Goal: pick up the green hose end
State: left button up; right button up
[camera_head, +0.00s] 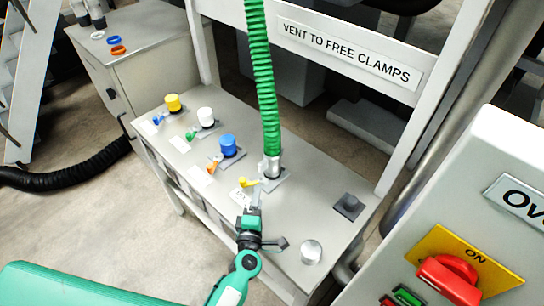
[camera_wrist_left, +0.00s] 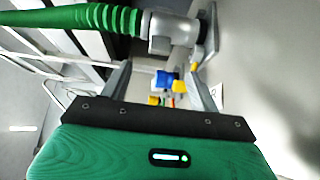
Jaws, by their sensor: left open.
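The green hose (camera_head: 264,80) hangs down from the top of the head view. Its end, a grey metal cuff (camera_head: 272,165), stands on a fitting on the grey bench beside a yellow lever (camera_head: 248,183). In the left wrist view the hose (camera_wrist_left: 70,17) runs in from the left, and its cuff (camera_wrist_left: 172,33) lies above the fingers in the picture. My left gripper (camera_head: 253,198) is open, just in front of the cuff. In the wrist view its fingers (camera_wrist_left: 163,82) are apart, and the cuff is not seen between them. My right gripper is not in view.
Yellow (camera_head: 173,103), white (camera_head: 205,116) and blue (camera_head: 228,145) caps with small levers line the bench (camera_head: 320,200). A bare dark fitting (camera_head: 349,206) and a metal knob (camera_head: 311,251) sit to the right. A control box (camera_head: 500,150) stands at right.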

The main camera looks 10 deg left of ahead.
aim_at(262, 168)
pick_arm(q)
jog(key=w, duration=0.5)
jog(key=shift+a, duration=0.1)
jog(key=shift+w+a+f+b, duration=0.15)
jog(key=shift+w+b, duration=0.1)
jog(key=shift+w, duration=1.15)
jog(key=shift+w+a+r+b, duration=0.1)
jog(key=shift+w+b, duration=0.1)
jog(key=shift+w, duration=1.15)
jog(key=c, duration=1.2)
grip_shut()
notch_tip(262, 168, up, 10)
jog(key=p, duration=1)
